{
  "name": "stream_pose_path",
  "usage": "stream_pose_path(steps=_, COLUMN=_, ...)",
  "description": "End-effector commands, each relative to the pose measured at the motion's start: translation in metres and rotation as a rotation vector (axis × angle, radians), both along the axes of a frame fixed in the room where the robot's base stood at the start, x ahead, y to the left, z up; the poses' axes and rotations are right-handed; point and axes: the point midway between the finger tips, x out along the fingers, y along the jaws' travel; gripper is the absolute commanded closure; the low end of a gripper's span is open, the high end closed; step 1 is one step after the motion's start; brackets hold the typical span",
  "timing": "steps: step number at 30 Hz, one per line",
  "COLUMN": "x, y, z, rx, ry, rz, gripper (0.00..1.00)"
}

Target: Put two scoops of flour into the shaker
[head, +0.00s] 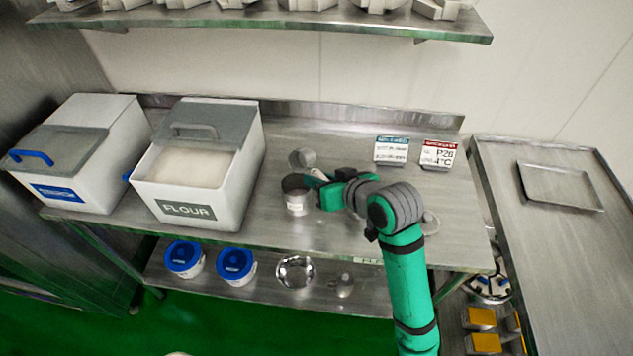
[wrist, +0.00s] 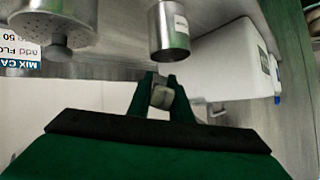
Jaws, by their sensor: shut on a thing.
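My gripper (head: 312,180) reaches left over the table and is shut on a small grey metal piece (wrist: 160,92), which looks like the handle of the scoop. A grey part with a perforated face (wrist: 57,48) is at the left of the wrist view. I cannot tell which of these is the shaker. White flour (head: 190,165) shows in the FLOUR bin (head: 225,190).
A closed second bin (head: 80,150) stands at the far left. Two signs (head: 392,149) (head: 438,154) stand at the back of the table (head: 340,150). Blue-lidded tubs (head: 184,259) and a bowl (head: 295,271) are on the lower shelf. An upper shelf (head: 270,20) overhangs the back.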

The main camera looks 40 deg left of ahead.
Motion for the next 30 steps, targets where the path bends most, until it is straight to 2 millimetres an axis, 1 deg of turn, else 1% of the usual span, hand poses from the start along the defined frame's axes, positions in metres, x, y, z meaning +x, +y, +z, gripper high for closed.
stream_pose_path(steps=8, x=0.009, y=0.001, z=0.008, rx=-0.011, ry=0.328, rz=0.002, gripper=1.0)
stream_pose_path(steps=15, x=0.014, y=0.003, z=0.014, rx=-0.017, ry=0.7, rz=0.005, gripper=1.0)
stream_pose_path(steps=24, x=0.019, y=0.004, z=0.02, rx=-0.028, ry=1.097, rz=0.007, gripper=1.0)
stream_pose_path(steps=26, x=0.019, y=0.005, z=0.022, rx=-0.03, ry=1.159, rz=0.008, gripper=1.0)
stream_pose_path(steps=30, x=0.019, y=0.003, z=0.035, rx=-0.028, ry=1.141, rz=0.005, gripper=1.0)
